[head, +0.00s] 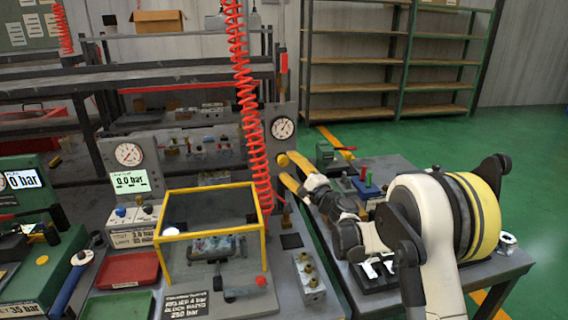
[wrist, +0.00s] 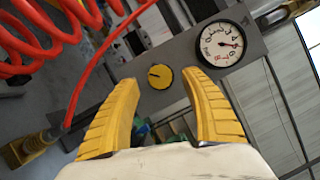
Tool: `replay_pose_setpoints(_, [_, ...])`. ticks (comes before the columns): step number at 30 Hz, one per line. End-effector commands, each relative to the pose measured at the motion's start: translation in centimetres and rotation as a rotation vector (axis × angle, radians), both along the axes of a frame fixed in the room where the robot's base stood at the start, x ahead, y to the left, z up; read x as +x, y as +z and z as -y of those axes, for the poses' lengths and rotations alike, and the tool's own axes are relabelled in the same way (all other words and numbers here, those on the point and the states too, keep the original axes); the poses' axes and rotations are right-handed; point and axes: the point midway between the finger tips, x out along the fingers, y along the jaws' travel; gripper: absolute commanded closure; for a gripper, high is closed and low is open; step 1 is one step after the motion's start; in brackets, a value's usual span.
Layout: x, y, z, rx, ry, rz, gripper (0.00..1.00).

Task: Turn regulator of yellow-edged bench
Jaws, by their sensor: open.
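The regulator knob (head: 283,160) is small, round and yellow, on a grey upright panel below a round white gauge (head: 284,128). In the wrist view the knob (wrist: 160,77) lies between my gripper's (wrist: 161,72) two yellow fingers, with a dark mark on its face. The gauge (wrist: 221,44) is up and right of it, its red needle pointing right. My gripper (head: 290,171) is open and empty, with its fingertips close to the knob. I see gaps on both sides and cannot tell the remaining depth. The yellow-edged clear box (head: 262,237) stands on the bench left of the panel.
A red coiled hose (head: 247,100) hangs just left of the panel; it also fills the upper left of the wrist view (wrist: 45,40). A second gauge (head: 129,154) and a red tray (head: 128,270) are further left. A bench with coloured valves (head: 366,178) is right.

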Motion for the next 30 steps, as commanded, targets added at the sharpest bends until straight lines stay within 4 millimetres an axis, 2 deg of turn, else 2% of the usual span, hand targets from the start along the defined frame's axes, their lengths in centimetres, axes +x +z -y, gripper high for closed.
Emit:
replay_pose_setpoints(6, [-4.0,-0.7,3.2,-0.001,-0.002,0.000,0.46])
replay_pose_setpoints(12, [-6.4,-1.1,5.0,0.000,-0.001,0.000,0.46])
replay_pose_setpoints(16, [-7.0,-1.2,5.4,0.001,0.001,0.000,0.46])
replay_pose_setpoints(25, [-7.1,-1.2,5.5,-0.001,0.001,0.000,0.46])
replay_pose_setpoints(30, [-8.4,0.3,5.2,-0.092,0.012,0.009,0.46])
